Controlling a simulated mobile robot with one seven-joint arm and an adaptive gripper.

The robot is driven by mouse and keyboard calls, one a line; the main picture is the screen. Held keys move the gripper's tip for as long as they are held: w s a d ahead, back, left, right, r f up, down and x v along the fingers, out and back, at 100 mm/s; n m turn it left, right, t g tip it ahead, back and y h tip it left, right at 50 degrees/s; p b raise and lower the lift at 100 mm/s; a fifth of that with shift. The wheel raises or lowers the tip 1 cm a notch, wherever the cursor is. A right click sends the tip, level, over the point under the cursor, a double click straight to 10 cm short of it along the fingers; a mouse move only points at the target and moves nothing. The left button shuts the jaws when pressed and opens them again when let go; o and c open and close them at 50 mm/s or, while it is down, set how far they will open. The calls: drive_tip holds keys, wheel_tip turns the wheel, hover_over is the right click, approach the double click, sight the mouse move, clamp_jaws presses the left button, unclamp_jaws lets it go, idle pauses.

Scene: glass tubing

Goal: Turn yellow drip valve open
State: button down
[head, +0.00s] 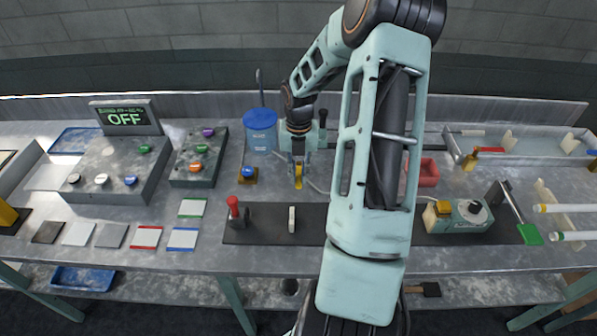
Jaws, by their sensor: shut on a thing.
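The yellow drip valve (298,183) shows as a small upright yellow piece behind the dark mat, near the middle of the bench. My gripper (298,167) reaches down over it from above and is shut on it. The valve's upper part is hidden between the fingers. Whether the valve is turned open or closed is too small to tell.
A blue lidded container (260,130) and a blue knob on a yellow base (248,174) stand left of my gripper. A red-topped tool (235,209) and a white piece (292,219) stand on the dark mat (262,229). A red bin (429,172) lies right.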

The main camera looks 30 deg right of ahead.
sight(299, 179)
drive_tip(key=shift+d, duration=0.1)
idle(0.3)
drive_tip(key=c, duration=1.9)
unclamp_jaws()
drive_tip(key=shift+c, duration=0.2)
wheel_tip(299, 179, up, 12)
